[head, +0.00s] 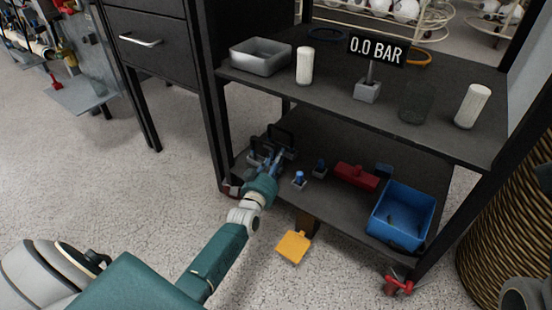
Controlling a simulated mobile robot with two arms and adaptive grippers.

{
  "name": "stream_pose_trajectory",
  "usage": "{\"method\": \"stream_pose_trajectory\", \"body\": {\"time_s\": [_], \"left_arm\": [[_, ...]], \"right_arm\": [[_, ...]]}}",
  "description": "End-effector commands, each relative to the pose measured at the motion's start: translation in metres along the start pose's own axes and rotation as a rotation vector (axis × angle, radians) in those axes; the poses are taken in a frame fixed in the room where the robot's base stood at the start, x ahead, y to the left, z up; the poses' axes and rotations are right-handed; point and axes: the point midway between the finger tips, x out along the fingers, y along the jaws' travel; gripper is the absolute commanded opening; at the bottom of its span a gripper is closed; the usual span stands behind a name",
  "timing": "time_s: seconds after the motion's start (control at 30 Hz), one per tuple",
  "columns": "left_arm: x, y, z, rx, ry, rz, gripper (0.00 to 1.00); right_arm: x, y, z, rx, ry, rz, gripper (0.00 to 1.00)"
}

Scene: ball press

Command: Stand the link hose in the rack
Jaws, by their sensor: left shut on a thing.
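My left gripper (268,166) reaches into the left end of the cart's lower shelf (318,208). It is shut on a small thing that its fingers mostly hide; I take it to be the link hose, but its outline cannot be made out. Dark upright frames (281,140), which look like the rack, stand at the back left of that shelf, right by the gripper. I cannot tell whether the held thing touches them.
The lower shelf also holds small blue-topped fittings (299,179), a red block (354,175) and a blue bin (402,217). A yellow pedal (293,246) sticks out in front. A black cart post (212,120) stands left.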

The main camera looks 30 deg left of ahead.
Motion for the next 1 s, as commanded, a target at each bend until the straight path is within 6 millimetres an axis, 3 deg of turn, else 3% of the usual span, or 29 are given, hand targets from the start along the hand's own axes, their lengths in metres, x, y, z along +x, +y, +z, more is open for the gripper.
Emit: {"method": "stream_pose_trajectory", "body": {"time_s": [0.47, 0.5, 0.6, 1.0], "left_arm": [[0.0003, -0.0001, 0.0044, 0.001, 0.003, 0.0, 0.0], [0.0003, -0.0001, 0.0044, 0.001, 0.003, 0.0, 0.22], [0.0003, -0.0001, 0.0045, 0.001, 0.003, 0.0, 0.4], [-0.0087, 0.0004, 0.007, 0.0, -0.001, 0.001, 0.4]], "right_arm": [[0.0025, -0.0018, -0.0027, -0.001, 0.014, -0.008, 0.37], [0.0025, -0.0018, -0.0027, -0.001, 0.014, -0.008, 0.37], [0.0025, -0.0019, -0.0026, -0.001, 0.014, -0.008, 0.37], [0.0015, -0.0017, -0.0028, -0.001, 0.012, -0.008, 0.37]]}}
